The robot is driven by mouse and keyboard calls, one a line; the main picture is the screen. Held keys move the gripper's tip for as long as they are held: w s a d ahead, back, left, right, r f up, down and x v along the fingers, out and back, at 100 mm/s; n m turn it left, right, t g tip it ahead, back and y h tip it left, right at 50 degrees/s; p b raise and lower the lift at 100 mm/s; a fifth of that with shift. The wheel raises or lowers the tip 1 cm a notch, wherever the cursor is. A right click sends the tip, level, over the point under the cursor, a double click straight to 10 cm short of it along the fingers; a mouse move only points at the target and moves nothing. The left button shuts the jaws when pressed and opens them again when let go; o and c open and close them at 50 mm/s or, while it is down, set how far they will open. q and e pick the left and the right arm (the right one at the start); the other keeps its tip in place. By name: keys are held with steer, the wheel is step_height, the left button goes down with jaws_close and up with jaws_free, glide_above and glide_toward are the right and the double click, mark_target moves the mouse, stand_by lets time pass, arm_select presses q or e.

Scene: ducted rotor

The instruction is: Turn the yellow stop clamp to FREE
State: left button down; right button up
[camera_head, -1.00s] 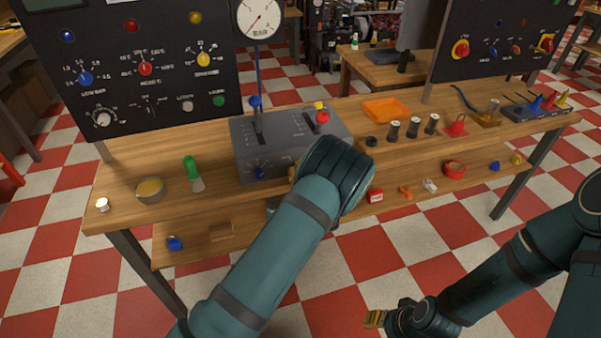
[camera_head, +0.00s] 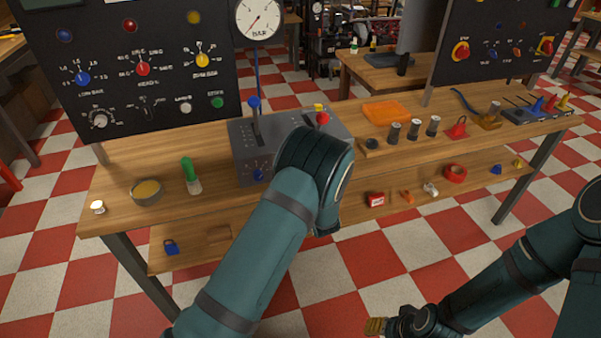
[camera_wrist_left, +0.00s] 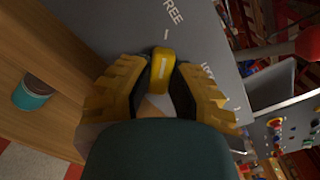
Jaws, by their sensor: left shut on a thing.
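The yellow stop clamp (camera_wrist_left: 162,68) sits on the face of the grey lever box (camera_head: 240,146). In the left wrist view its white line points toward the tick beside the word FREE. The LOCK lettering is off to the right, partly covered by a finger. My left gripper (camera_wrist_left: 160,88) is shut on the clamp, one yellow finger on each side.
The box carries a blue-knobbed lever (camera_head: 254,104) and a red-knobbed lever (camera_head: 322,118). A green-handled tool (camera_head: 190,174) and a bowl (camera_head: 147,192) stand to the left. Several dark cylinders and an orange tray (camera_head: 384,112) are to the right. A lower shelf holds small items.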

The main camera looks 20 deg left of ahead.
arm_select(q)
steer(key=shift+w+r, duration=0.1)
stand_by(0.3)
steer(key=c, duration=1.1)
jaws_free()
steer(key=shift+c, duration=0.2)
steer(key=v, duration=1.2)
steer(key=shift+a, duration=0.1)
